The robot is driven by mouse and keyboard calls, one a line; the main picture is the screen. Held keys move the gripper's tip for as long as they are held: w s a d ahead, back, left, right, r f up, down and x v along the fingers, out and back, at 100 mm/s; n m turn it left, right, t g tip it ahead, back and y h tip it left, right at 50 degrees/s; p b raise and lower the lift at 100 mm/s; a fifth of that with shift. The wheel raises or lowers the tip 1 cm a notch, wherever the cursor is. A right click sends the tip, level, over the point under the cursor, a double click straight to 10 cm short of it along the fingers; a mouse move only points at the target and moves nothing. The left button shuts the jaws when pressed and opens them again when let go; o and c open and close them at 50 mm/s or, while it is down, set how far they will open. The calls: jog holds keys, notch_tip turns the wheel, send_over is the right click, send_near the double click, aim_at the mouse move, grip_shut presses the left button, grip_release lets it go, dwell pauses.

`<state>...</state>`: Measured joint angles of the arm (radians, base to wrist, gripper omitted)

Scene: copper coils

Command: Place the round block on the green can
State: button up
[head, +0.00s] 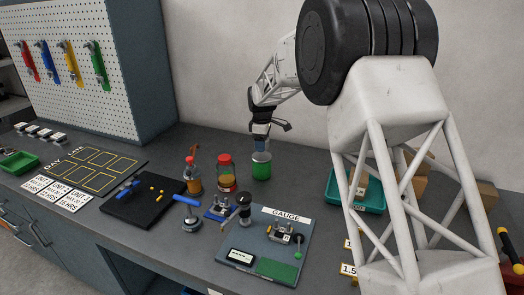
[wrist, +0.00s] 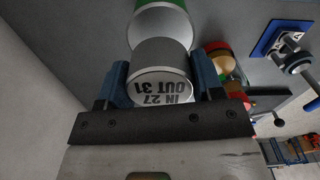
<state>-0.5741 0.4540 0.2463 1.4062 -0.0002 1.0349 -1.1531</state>
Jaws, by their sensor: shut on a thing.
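The round block (wrist: 162,60) is a grey cylinder with a white end label reading "IN 27 OUT 31". In the wrist view my gripper (wrist: 161,80) has its blue fingers on both sides of it, shut on it. The green can (head: 261,169) stands upright on the bench in the head view, directly below my gripper (head: 261,143).
A red-lidded jar (head: 227,174) and an orange-brown bottle (head: 193,176) stand left of the can. A gauge board (head: 262,250) lies in front. A teal bin (head: 340,200) is at right, partly behind my arm. A black tray (head: 140,208) lies at left.

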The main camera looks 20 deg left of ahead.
aim_at(262, 156)
jog(key=shift+f, duration=0.1)
jog(key=shift+f, duration=1.65)
jog(key=shift+f, duration=0.15)
jog(key=o, duration=1)
jog(key=shift+o, duration=0.2)
notch_tip(262, 156, up, 12)
jog(key=shift+r, duration=0.15)
